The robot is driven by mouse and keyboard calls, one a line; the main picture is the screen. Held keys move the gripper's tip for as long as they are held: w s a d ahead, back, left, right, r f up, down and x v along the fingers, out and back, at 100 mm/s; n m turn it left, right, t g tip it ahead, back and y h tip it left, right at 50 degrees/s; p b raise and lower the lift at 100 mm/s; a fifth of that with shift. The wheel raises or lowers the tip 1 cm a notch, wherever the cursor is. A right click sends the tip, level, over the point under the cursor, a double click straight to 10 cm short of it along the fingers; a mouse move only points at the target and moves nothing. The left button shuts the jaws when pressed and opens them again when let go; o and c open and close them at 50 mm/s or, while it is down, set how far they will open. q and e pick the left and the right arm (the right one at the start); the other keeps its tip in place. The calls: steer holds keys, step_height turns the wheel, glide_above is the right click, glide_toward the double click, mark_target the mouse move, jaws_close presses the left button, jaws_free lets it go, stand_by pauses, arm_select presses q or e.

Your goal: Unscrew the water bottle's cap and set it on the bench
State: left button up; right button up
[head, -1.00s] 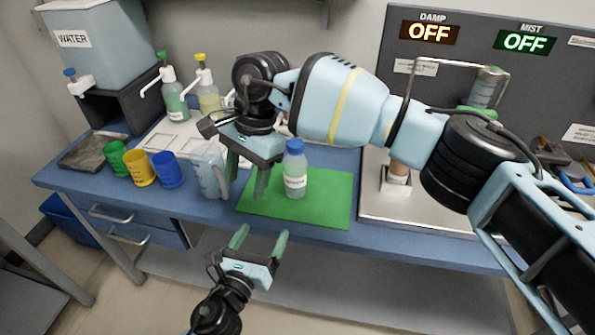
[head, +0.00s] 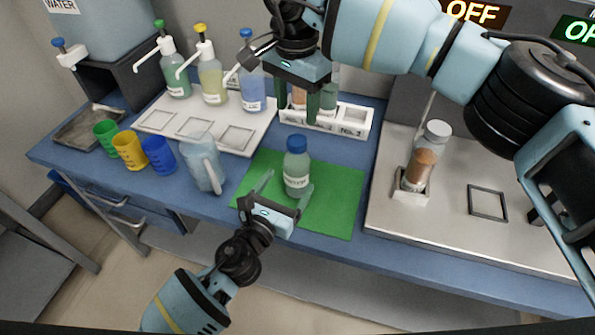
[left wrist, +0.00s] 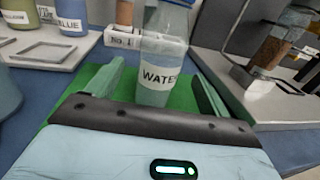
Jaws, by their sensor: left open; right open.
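The water bottle (head: 297,173) stands upright on the green mat (head: 335,205), its blue cap (head: 296,143) on top. In the left wrist view the bottle (left wrist: 160,55) shows its WATER label, with its top cut off by the frame edge. My left gripper (head: 283,191) is open at the front of the bottle, one finger to each side of its lower body. In the left wrist view the fingers stand apart from the bottle. My right gripper (head: 297,108) is open and empty, pointing down above and behind the bottle, in front of the vial rack.
A clear pitcher (head: 203,165) stands left of the mat, with blue, yellow and green cups beyond. A white rack (head: 345,122) with tubes stands behind. A steel plate (head: 400,222) with a filled vial is at right. Pump bottles stand on a white tray (head: 160,127).

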mark_target(300, 165)
arm_select(q)
steer(key=shift+x, duration=3.6)
arm_select(e)
steer(key=shift+w+f, duration=0.1)
steer(key=shift+w, duration=0.05)
